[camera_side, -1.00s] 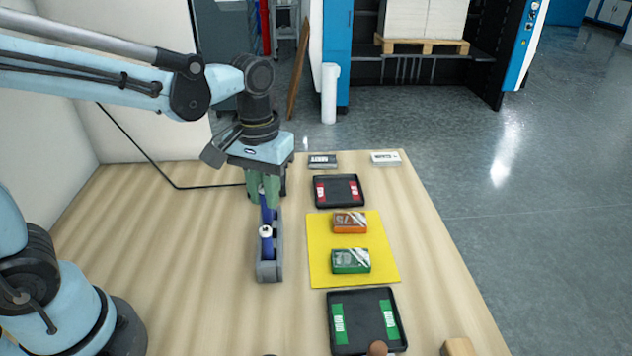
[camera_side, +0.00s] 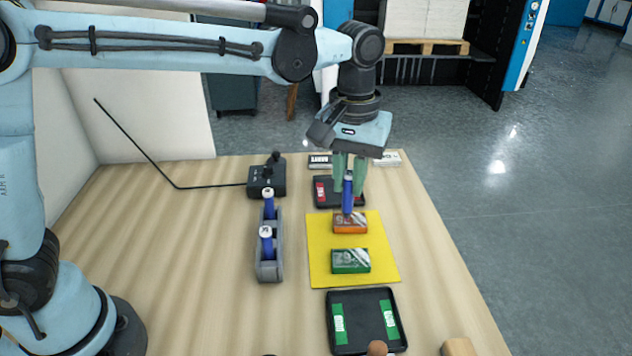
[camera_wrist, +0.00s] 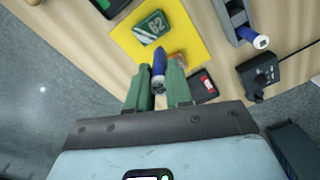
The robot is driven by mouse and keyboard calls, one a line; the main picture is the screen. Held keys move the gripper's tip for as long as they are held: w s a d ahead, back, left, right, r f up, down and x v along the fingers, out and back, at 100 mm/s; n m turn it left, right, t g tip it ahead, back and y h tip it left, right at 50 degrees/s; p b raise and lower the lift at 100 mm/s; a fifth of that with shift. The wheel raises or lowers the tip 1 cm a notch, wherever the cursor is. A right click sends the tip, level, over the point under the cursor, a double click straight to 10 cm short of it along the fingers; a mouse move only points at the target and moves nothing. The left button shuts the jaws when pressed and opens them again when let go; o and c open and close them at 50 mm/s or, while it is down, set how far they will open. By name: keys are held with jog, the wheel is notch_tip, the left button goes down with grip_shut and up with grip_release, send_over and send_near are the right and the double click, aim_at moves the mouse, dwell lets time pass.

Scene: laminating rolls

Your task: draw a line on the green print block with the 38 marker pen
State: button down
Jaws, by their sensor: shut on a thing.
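My gripper (camera_side: 348,172), with green fingers, is shut on a blue marker pen (camera_side: 348,192) that points downward. In the side view, the pen's lower end shows against the orange block. In the wrist view, the pen (camera_wrist: 159,62) sits between the fingers (camera_wrist: 158,88). The number on this pen is not readable, so I cannot tell whether it is 38. The green print block (camera_side: 350,261) lies on the yellow mat (camera_side: 318,240), nearer the camera than my gripper. The wrist view shows the green block (camera_wrist: 151,27) ahead of the pen. I see no line on it.
An orange block (camera_side: 350,224) lies on the mat. Two blue pens (camera_side: 269,204) (camera_side: 266,242) stand in the grey rack (camera_side: 269,272) to the left. Black trays with red (camera_side: 362,205) and green labels (camera_side: 335,345) lie beyond and before the mat. A dark control box (camera_side: 266,182) stands behind the rack.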

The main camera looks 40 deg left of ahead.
jog(key=shift+w+d+f, duration=0.2)
jog(key=shift+d+f, duration=0.4)
jog(key=shift+f, duration=0.55)
jog(key=shift+w+d+f, duration=0.15)
jog(key=shift+d+f, duration=0.4)
jog(key=shift+f, duration=0.65)
jog(key=shift+w+d+f, duration=0.2)
jog(key=shift+d+f, duration=0.4)
jog(key=shift+f, duration=0.55)
jog(key=shift+f, duration=0.4)
jog(key=shift+s+a, duration=0.35)
jog(key=shift+a, duration=0.1)
jog(key=shift+s+a, duration=0.2)
jog(key=shift+s, duration=0.05)
jog(key=shift+s+a, duration=0.15)
jog(key=shift+a, duration=0.05)
jog(key=shift+s+a, duration=0.15)
jog(key=shift+s+a, duration=0.3)
jog(key=shift+a, duration=0.1)
